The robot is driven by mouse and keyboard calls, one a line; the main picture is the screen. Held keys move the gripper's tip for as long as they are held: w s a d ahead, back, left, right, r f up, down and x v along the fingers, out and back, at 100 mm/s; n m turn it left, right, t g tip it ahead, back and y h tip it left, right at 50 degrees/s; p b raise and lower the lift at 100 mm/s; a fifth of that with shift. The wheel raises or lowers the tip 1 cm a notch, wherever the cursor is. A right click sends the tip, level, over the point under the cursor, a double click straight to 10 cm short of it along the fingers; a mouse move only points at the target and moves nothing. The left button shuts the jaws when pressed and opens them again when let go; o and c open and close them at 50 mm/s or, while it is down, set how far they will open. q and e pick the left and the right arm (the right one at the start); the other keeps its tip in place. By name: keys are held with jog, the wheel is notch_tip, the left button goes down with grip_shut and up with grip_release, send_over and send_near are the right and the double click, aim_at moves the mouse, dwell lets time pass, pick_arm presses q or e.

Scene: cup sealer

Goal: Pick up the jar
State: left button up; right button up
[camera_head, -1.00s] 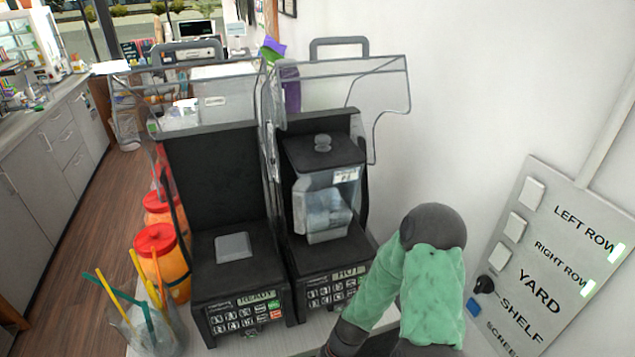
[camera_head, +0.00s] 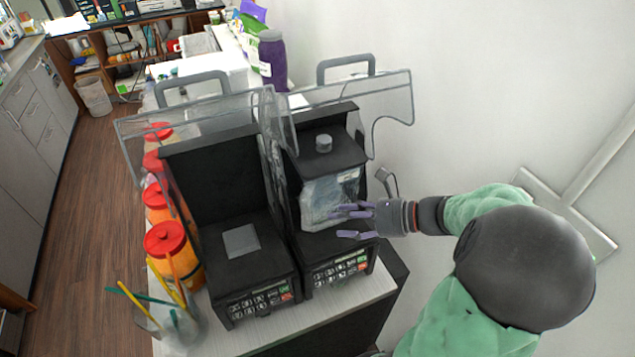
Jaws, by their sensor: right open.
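The jar (camera_head: 326,201) is a clear, square-sided container with a dark lid and a grey knob on top. It stands upright on the base of the right-hand machine (camera_head: 335,262). My right gripper (camera_head: 342,222) reaches in from the right, its purple fingers spread open at the jar's lower right front. The fingers overlap the jar in the picture; I cannot tell whether they touch it. My left gripper is not in view.
A second black machine (camera_head: 248,277) stands to the left with its base empty. Clear hinged covers rise behind both machines. Orange jars with red lids (camera_head: 172,244) and a cup of straws (camera_head: 168,326) line the left counter edge. A white wall bounds the right.

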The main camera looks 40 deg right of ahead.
aim_at(311, 220)
jog(key=shift+p+x, duration=0.5)
jog(key=shift+x, duration=4.75)
jog(key=shift+d+f, duration=0.15)
grip_shut()
jog(key=shift+w+d, duration=0.1)
jog(key=shift+d, duration=0.05)
